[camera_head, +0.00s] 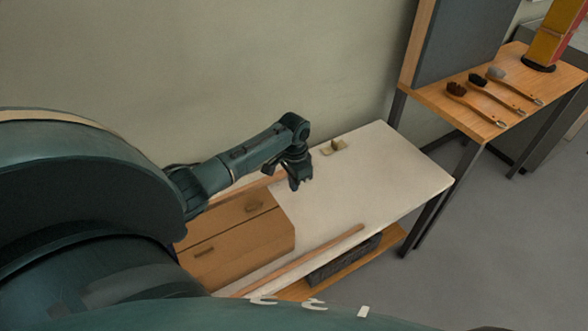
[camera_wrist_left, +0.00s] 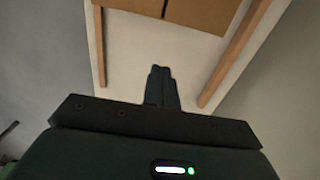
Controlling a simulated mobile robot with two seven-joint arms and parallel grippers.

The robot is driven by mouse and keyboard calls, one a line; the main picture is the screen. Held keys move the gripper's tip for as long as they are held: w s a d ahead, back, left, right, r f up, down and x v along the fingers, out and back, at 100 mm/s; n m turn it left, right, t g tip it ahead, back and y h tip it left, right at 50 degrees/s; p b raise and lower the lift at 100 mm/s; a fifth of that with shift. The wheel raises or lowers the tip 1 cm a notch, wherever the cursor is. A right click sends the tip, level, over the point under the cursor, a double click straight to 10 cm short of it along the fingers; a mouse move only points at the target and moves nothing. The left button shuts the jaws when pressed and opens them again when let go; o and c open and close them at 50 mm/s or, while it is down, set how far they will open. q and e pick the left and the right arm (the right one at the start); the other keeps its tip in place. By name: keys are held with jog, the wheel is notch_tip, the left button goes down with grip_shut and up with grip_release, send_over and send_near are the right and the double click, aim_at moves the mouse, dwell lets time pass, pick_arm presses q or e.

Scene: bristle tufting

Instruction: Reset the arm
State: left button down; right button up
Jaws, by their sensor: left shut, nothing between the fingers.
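My left arm comes in from the left in the head view. Its gripper (camera_head: 296,182) hangs above the white table, just past the right end of a brown box. In the left wrist view the two dark fingers (camera_wrist_left: 161,88) are together with nothing between them. The wrist view looks along the white tabletop (camera_wrist_left: 135,60) toward the box (camera_wrist_left: 190,12). My right gripper does not show in either view.
The white table (camera_head: 390,170) bears the cardboard box (camera_head: 240,245), small pale blocks (camera_head: 334,147) and a wooden strip (camera_head: 300,258) along its front edge. A wooden side table (camera_head: 450,103) at right holds several brushes (camera_head: 484,93). The white table's right part is clear.

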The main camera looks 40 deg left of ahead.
pick_arm(q)
jog(key=s+d+t, duration=0.1)
jog(key=s+d, duration=1.3)
jog(key=s+r+n+t, duration=0.3)
jog(key=s+r, duration=0.6)
jog(key=s, duration=0.3)
jog(key=w+d+f+t+h, duration=0.1)
jog(key=w+d+f+t, duration=0.1)
jog(key=f, duration=0.3)
jog(key=w+d+f+m+t+h, duration=0.1)
jog(key=w+d+f+t, duration=0.2)
jog(key=d+f+t, duration=0.1)
jog(key=shift+w+d+f+h, duration=0.2)
jog(key=shift+w+f+h, duration=0.1)
jog(key=shift+w+f, duration=0.05)
